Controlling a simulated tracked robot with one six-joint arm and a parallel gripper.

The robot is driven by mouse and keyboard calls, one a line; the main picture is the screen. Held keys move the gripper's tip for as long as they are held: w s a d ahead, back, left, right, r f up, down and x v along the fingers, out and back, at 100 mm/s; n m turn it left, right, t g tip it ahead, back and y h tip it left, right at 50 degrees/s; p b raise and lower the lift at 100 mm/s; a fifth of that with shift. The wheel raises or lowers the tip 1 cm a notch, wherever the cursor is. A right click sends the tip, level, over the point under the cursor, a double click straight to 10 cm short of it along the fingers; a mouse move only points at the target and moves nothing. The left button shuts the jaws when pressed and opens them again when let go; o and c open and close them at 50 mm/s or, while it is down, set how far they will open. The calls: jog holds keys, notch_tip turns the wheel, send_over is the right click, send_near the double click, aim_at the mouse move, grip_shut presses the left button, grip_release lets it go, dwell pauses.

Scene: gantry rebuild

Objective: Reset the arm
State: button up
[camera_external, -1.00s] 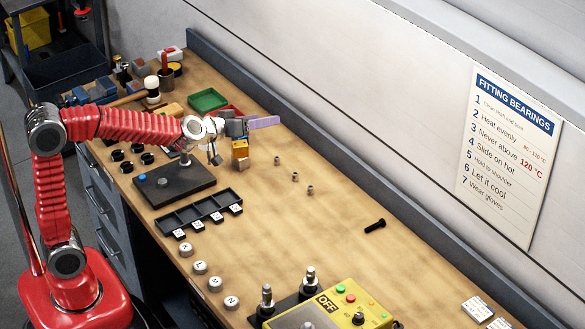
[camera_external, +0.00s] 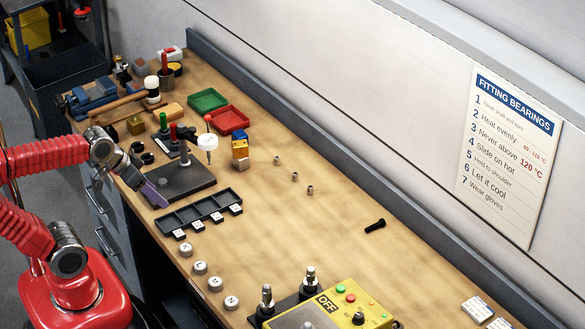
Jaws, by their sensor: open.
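My red arm is folded back at the left of the external view, with its forearm reaching right to the bench's front edge. My gripper (camera_external: 142,182) is at the left end of the dark plate (camera_external: 187,180), pointing down and to the right. Its purple finger shows beside the plate's near left corner. The gripper is open, and I see nothing held in it. Whether it touches the plate or hangs above it I cannot tell.
A white round-topped piece (camera_external: 208,142), coloured blocks (camera_external: 240,150), green (camera_external: 208,100) and red (camera_external: 229,120) trays stand behind. A yellow control box (camera_external: 335,308) is at the front.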

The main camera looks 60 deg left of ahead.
jog(key=s, duration=0.1)
jog(key=s+a+f, duration=0.1)
jog(key=shift+s+a+f+g+y, duration=0.15)
jog(key=shift+s+a+g+y, duration=0.15)
jog(key=shift+s+g, duration=0.1)
dwell(1.0)
